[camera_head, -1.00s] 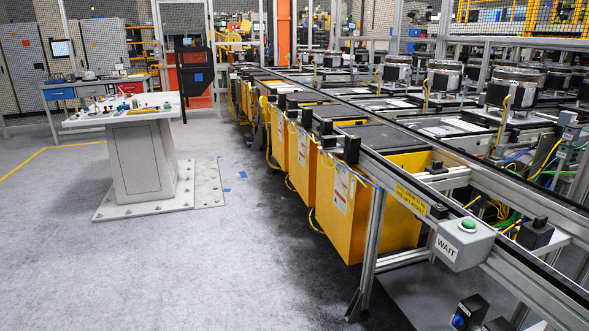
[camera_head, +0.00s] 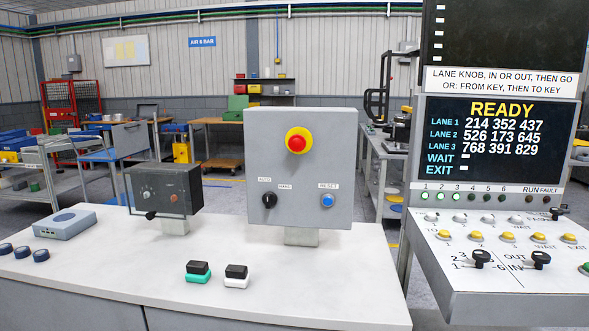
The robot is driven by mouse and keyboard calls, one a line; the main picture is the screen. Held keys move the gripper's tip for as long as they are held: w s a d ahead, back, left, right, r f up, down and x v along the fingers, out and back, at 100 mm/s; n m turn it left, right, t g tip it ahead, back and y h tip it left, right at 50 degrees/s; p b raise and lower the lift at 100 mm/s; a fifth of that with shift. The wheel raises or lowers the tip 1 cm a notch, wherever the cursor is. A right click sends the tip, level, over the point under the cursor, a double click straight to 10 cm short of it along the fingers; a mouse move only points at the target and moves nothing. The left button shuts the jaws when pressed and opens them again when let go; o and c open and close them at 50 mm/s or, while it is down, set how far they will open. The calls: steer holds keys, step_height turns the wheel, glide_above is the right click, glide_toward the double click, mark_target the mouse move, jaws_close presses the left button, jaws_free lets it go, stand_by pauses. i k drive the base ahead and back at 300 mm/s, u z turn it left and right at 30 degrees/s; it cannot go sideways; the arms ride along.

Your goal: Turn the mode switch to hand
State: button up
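The mode switch (camera_head: 269,200) is a black rotary knob low on the left of a grey upright control box (camera_head: 302,135). An AUTO label (camera_head: 264,178) sits above it. A smaller label (camera_head: 285,187), apparently HAND, is to its upper right. The knob is too small to tell for sure which label it points at. A red emergency button (camera_head: 297,142) on a yellow ring sits above, and a blue RESET button (camera_head: 327,200) is at the right of the same face. My gripper is not in view.
The box stands on a white table (camera_head: 330,275). A dark box with knobs (camera_head: 165,190), a grey box (camera_head: 65,224), and two small black-topped blocks (camera_head: 198,272) and (camera_head: 236,276) share it. A console with a READY screen (camera_head: 500,140) and switches stands at the right.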

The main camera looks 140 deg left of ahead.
mark_target(270, 200)
steer(key=z, duration=0.1)
steer(key=k, duration=0.2)
steer(key=u, duration=2.6)
steer(key=k, duration=0.25)
steer(key=u, duration=1.8)
